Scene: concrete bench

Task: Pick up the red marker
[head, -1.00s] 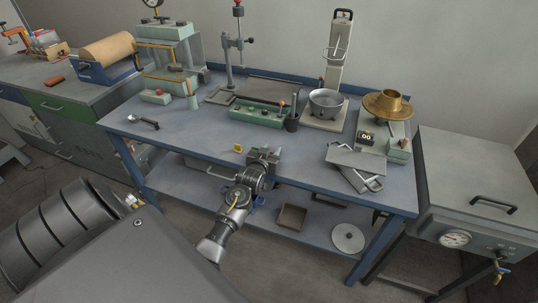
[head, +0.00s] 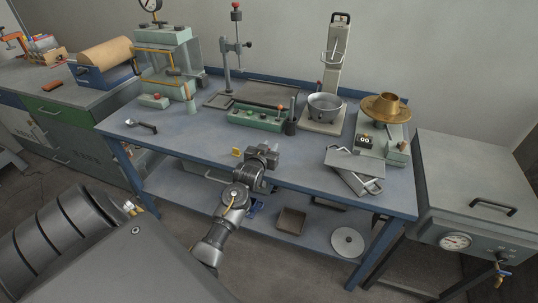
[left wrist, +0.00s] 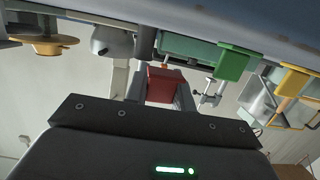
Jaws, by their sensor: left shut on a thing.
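My left gripper (head: 263,154) is over the front edge of the blue bench (head: 200,150), near its middle. In the left wrist view a red block-like piece (left wrist: 164,86), which I take to be the red marker, sits between the fingers, and the gripper is shut on it. In the head view the gripper hides the red marker, so its full shape cannot be told. My right gripper is not in view.
A small yellow object (head: 236,152) lies left of my gripper. Behind are a green block (head: 255,117), a dark cup (head: 290,127) and a metal bowl (head: 325,106). A grey metal piece (head: 355,163) lies to the right. The bench's left front is mostly clear.

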